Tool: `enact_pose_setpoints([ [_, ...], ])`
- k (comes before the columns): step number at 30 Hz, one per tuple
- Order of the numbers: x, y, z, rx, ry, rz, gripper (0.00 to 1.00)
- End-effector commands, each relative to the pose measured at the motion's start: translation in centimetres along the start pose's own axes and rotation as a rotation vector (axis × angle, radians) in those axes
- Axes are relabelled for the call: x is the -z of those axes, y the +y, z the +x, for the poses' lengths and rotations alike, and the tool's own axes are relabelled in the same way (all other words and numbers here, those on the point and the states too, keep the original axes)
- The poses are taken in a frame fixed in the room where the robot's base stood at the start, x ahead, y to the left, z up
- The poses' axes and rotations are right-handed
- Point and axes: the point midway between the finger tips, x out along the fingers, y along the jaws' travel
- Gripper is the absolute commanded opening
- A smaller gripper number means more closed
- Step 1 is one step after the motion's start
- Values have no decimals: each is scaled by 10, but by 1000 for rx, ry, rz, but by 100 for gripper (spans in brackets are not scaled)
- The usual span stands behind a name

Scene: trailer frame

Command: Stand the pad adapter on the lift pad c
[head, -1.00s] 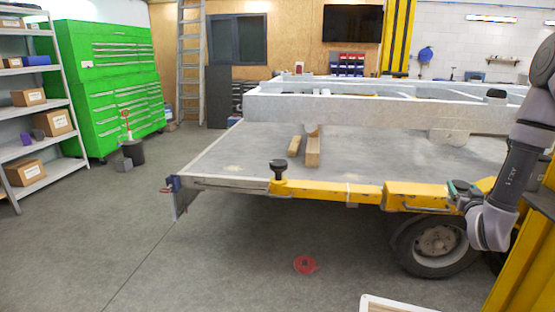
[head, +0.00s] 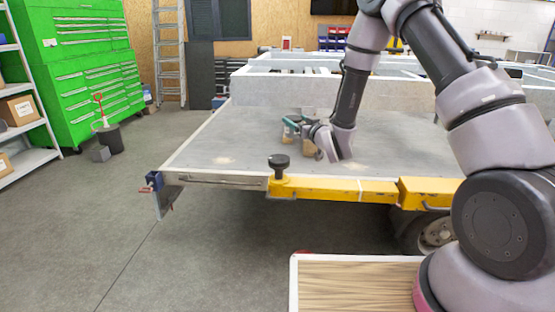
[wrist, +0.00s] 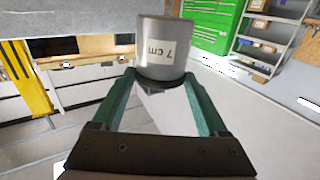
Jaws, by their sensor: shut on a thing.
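In the head view my gripper (head: 303,122) is shut on the grey adapter (head: 309,112) above the trailer deck. A black round-topped pad (head: 279,162) stands on the yellow bar at the deck's front edge, below and left of my gripper. No letter shows on it, so I cannot tell whether it is lift pad c. The adapter is apart from this pad.
The grey trailer deck (head: 230,140) has a raised frame (head: 380,87) behind my gripper. A trailer wheel (head: 436,232) is under the right side.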

Motion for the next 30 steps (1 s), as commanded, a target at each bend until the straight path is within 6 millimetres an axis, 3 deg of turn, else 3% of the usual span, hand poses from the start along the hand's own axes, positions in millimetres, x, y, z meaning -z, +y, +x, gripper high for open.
enact_pose_setpoints([
  [1, 7, -17, 6, 32, 3, -4, 0],
  [3, 12, -33, 11, 62, 0, -8, 0],
  [7, 10, -47, 15, 88, -5, -12, 0],
  [15, -34, -48, 15, 92, -7, -12, 0],
  [22, -51, -48, 15, 93, -5, -12, 0],
  [30, -85, -47, 14, 92, -5, -12, 0],
])
